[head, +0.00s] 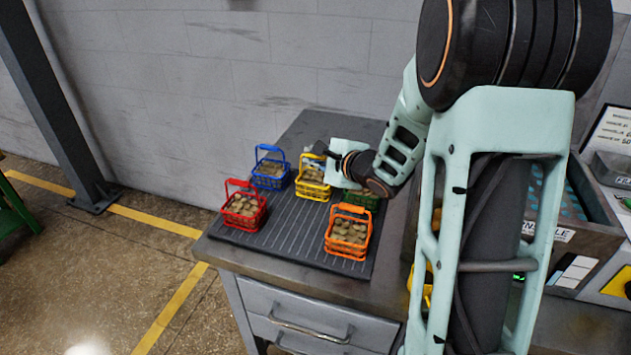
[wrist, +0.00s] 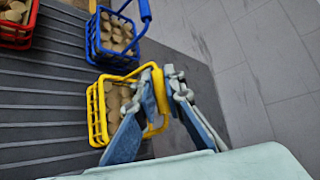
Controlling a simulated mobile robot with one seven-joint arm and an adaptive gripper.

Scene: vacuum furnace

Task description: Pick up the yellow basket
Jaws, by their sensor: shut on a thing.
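The yellow basket (head: 312,188) stands on the dark ribbed mat, filled with tan round pieces. In the wrist view the yellow basket (wrist: 98,118) is at the centre left, with its handle running between my fingers. My gripper (head: 326,160) reaches in from the right at the height of the handle. In the wrist view my gripper (wrist: 155,90) has its fingers closed around the far part of the yellow handle. The basket looks upright. I cannot tell whether its base touches the mat. My wrist partly hides its right side in the head view.
A blue basket (head: 270,172) stands close on the left, a red one (head: 244,208) at the front left, and an orange one (head: 347,235) in front. A green basket (head: 361,199) is partly hidden under my wrist. The ribbed mat (head: 290,232) has bare room between them. A wall stands behind.

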